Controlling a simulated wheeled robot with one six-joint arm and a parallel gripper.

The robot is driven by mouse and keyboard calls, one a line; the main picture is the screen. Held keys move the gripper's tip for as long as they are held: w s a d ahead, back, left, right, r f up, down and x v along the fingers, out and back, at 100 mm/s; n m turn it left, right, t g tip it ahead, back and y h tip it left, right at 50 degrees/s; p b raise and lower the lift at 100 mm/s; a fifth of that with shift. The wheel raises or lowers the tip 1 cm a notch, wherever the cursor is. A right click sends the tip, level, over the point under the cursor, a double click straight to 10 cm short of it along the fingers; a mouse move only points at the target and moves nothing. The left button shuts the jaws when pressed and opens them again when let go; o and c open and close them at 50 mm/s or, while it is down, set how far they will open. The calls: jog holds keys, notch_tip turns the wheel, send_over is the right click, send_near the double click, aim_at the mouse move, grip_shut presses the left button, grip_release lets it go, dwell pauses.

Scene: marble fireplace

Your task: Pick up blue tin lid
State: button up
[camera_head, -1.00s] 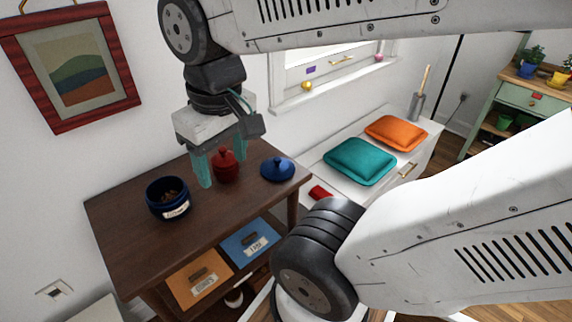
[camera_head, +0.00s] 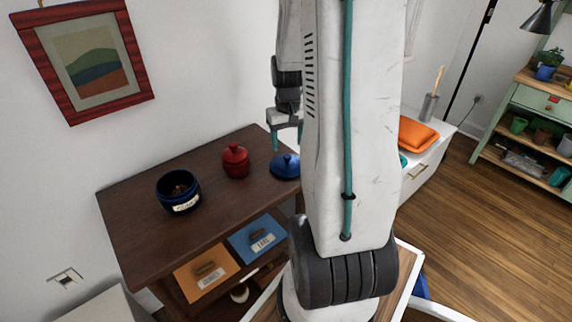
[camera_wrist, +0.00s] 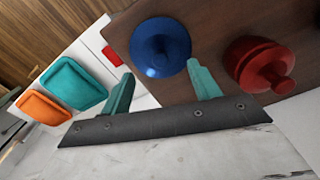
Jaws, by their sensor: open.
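The blue tin lid (camera_head: 285,166) lies on the right end of the dark wooden cabinet top, its round knob upward. In the wrist view the blue tin lid (camera_wrist: 160,47) is beyond the fingertips, between their lines of reach and apart from them. My gripper (camera_wrist: 162,80) is open and empty, with two teal fingers spread. In the head view my gripper (camera_head: 286,138) is above and just behind the lid, partly hidden by my arm.
A red lidded pot (camera_head: 235,161) stands close left of the lid, and an open blue tin (camera_head: 179,191) farther left. The cabinet's front left top is clear.

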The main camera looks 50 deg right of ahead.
aim_at(287, 156)
notch_tip(287, 156, down, 7)
jog(key=shift+w+d+r, duration=0.1)
jog(key=shift+w+r, duration=0.05)
grip_shut()
